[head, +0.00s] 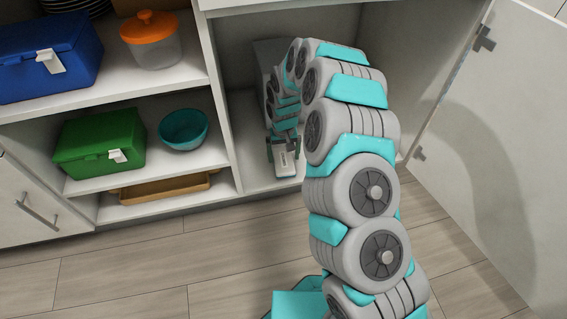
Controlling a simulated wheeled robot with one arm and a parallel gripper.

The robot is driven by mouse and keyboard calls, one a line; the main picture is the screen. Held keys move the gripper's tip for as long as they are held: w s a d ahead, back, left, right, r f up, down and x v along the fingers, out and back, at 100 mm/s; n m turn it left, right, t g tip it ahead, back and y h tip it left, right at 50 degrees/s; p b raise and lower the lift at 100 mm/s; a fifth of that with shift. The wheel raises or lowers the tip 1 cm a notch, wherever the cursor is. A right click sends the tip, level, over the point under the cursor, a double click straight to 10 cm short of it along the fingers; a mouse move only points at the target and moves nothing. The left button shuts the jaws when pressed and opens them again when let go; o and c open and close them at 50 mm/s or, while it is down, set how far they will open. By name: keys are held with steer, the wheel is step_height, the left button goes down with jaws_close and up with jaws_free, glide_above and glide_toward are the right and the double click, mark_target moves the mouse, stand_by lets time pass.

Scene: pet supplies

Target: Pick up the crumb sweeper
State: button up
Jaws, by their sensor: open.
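My arm reaches into an open cabinet compartment (240,120), and my gripper (283,150) points down near its floor. The jaws are open. A small pale grey-white object (286,166), which may be the crumb sweeper, shows at the fingertips on the compartment floor. It looks to lie between or just below the fingers; I cannot tell whether they touch it. Much of it is hidden by the gripper, and its full shape is too small to make out.
Left shelves hold a blue box (45,58), an orange-lidded container (152,42), a green box (98,145), a teal bowl (183,128) and a brown tray (165,189). The open cabinet door (490,130) stands on the right. Wooden floor (130,265) in front is clear.

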step_height(320, 180, down, 3)
steer(key=shift+r, duration=0.1)
steer(key=c, duration=1.2)
